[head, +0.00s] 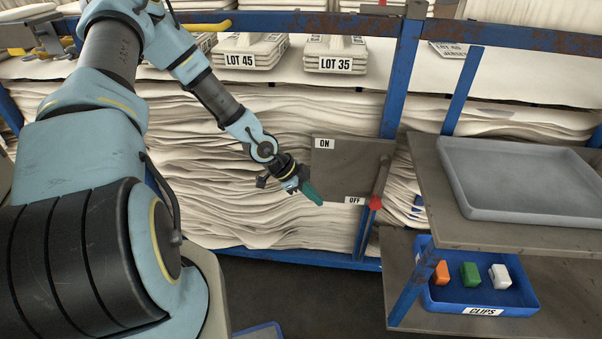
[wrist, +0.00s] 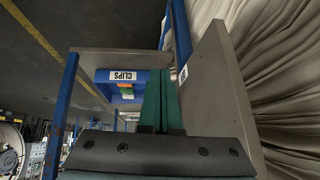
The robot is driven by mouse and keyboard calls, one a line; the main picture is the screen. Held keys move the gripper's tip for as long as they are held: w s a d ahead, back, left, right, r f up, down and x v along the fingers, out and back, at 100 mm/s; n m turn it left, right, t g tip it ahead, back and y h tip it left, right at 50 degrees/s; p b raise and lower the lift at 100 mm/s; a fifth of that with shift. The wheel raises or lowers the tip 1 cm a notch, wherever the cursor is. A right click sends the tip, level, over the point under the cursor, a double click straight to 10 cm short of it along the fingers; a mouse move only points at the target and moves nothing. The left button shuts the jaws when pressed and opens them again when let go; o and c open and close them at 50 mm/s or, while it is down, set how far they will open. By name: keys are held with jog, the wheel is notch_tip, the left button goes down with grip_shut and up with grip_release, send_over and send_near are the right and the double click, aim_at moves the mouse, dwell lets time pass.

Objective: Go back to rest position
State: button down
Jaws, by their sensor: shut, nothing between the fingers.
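My gripper (head: 312,194) is shut and empty, its teal fingers pressed together. In the head view it hangs in the air in front of the grey panel (head: 335,165) marked ON and OFF. A lever with a red knob (head: 375,202) stands at the panel's right side, level with the OFF label, and the gripper is to the left of it and apart from it. In the wrist view the shut teal fingers (wrist: 161,100) point toward the shelf, with the panel (wrist: 215,95) to their right.
A blue CLIPS tray (head: 480,297) with orange, green and white clips sits on the lower shelf at right. A grey tray (head: 520,185) lies on the shelf above. Stacked cloth (head: 230,150) and blue rack posts (head: 402,75) stand behind. LOT 45 (head: 240,62) and LOT 35 (head: 328,65) bundles lie on top.

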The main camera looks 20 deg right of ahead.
jog(key=w+a+r+n+t+y+p, duration=0.1)
jog(key=w+a+r+n+y+p, duration=0.2)
jog(key=a+r, duration=0.5)
jog(key=w+a+r+n+t+y, duration=0.1)
jog(key=a+r+n+y, duration=0.2)
jog(key=a+r+n, duration=0.5)
jog(key=s+a+r+n+p, duration=0.1)
jog(key=s+a+r+n, duration=0.2)
jog(key=a+r+n, duration=0.2)
jog(key=s+a+r+n+t+y+p, duration=0.1)
jog(key=s+a+r+n, duration=0.3)
jog(key=a+r, duration=0.4)
notch_tip(320, 180, up, 2)
jog(key=shift+s+a+r+n+p, duration=0.15)
jog(key=shift+r+n+p, duration=0.05)
jog(key=shift+n+p, duration=0.45)
